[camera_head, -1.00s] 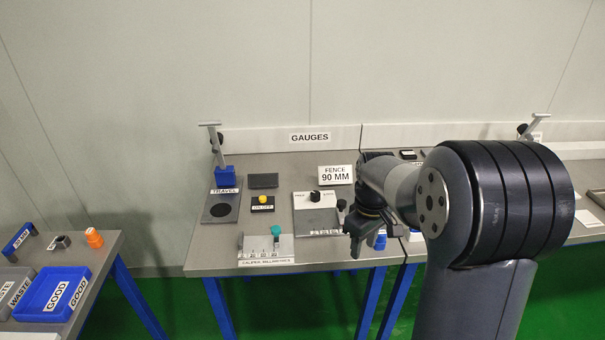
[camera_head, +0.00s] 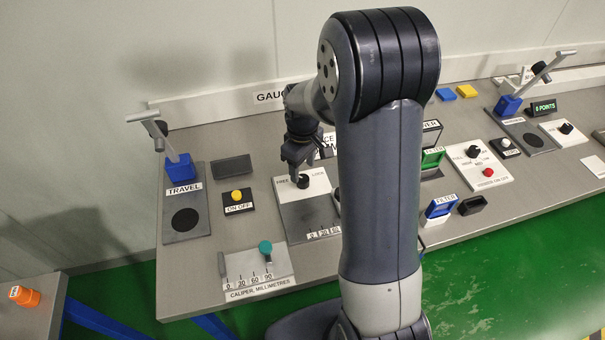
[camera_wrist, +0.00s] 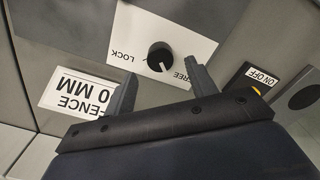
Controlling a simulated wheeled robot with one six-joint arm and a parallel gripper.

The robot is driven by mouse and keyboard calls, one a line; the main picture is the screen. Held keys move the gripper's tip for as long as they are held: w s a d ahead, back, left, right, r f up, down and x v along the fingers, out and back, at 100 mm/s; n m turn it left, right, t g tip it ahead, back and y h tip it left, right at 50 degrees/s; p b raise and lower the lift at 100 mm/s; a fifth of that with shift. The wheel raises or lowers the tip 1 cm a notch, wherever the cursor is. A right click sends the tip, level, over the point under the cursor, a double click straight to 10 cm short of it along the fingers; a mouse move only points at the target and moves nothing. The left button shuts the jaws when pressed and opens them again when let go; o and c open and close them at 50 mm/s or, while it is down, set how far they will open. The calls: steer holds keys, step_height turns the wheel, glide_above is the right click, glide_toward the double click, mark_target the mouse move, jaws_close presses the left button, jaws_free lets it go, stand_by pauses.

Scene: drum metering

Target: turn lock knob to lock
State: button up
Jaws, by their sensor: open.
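The black lock knob (camera_head: 303,182) stands on a white plate with FREE and LOCK labels. In the wrist view the knob (camera_wrist: 160,56) has a white pointer line on the side nearer the FREE label (camera_wrist: 185,70); the LOCK label (camera_wrist: 128,56) is on its other side. My gripper (camera_head: 296,168) is at the knob in the head view and covers part of the plate. In the wrist view my gripper (camera_wrist: 164,84) is open, with a finger on each side and the knob just beyond the fingertips, not gripped. I cannot tell whether a finger touches it.
The FENCE 90 MM sign (camera_wrist: 78,97) stands near one finger.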

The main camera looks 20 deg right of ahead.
mark_target(303, 178)
steer(key=shift+f, duration=2.1)
steer(key=c, duration=1)
